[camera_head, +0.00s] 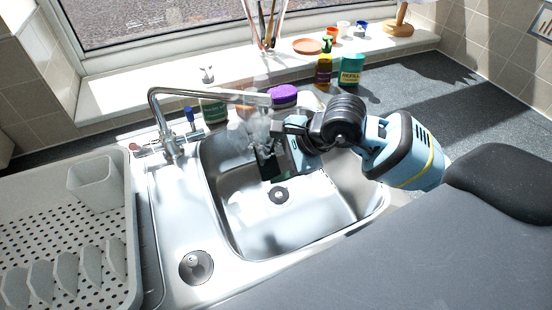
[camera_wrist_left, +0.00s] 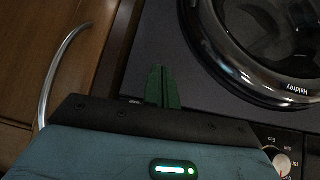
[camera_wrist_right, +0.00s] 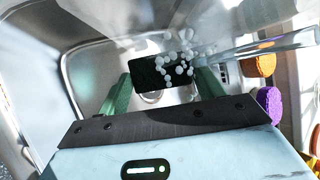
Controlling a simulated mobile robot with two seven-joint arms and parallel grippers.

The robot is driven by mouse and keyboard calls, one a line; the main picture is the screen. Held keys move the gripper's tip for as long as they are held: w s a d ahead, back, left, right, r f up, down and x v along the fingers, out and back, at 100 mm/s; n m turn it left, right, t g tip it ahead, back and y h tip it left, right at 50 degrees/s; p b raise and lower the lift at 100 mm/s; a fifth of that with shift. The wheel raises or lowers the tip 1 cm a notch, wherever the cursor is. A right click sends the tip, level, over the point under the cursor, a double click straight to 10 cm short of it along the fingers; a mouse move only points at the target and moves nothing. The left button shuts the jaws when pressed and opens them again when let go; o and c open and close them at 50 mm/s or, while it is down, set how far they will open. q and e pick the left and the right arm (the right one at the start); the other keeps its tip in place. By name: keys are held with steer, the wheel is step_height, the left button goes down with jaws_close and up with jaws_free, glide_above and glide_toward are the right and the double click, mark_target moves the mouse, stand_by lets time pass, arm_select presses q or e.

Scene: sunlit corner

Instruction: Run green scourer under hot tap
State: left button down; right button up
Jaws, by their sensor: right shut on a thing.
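My right gripper (camera_head: 282,155) is shut on the dark green scourer (camera_wrist_right: 147,72) and holds it over the sink basin (camera_head: 310,220). The scourer lies between the green fingers in the right wrist view, with white droplets in front of it. The tap (camera_head: 205,92) has its spout reaching over the basin; droplets and a steam-like haze show beneath the spout end, around the scourer. One tap lever has a blue top (camera_head: 189,114); a red end (camera_head: 135,147) shows at the left. My left gripper (camera_wrist_left: 162,88) is shut and empty, away from the sink.
A dish rack (camera_head: 120,240) with a pale cup stands left of the sink. A washing machine door (camera_wrist_left: 255,50) is near my left gripper.

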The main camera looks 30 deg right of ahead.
stand_by(0.3)
steer(key=shift+s+d, duration=0.15)
steer(key=shift+s, duration=0.6)
steer(key=shift+s+d, duration=0.1)
steer(key=shift+s, duration=0.6)
arm_select(q)
steer(key=shift+w+r+p, duration=0.4)
steer(key=shift+w+r, duration=0.25)
steer(key=shift+r, duration=0.05)
arm_select(e)
steer(key=shift+s+d, duration=0.2)
steer(key=shift+s, duration=1.1)
steer(key=shift+s+d, duration=0.15)
steer(key=shift+s, duration=1.1)
arm_select(q)
steer(key=shift+t, duration=0.8)
steer(key=w+r+p, duration=0.1)
steer(key=r, duration=0.1)
steer(key=w+r+p, duration=0.1)
steer(key=w+r, duration=0.1)
steer(key=shift+w+r, duration=0.25)
steer(key=shift+w, duration=0.05)
arm_select(e)
steer(key=s+r, duration=0.4)
steer(key=s, duration=0.1)
steer(key=shift+d, duration=0.3)
arm_select(q)
steer(key=shift+s, duration=0.15)
arm_select(e)
steer(key=shift+w, duration=0.2)
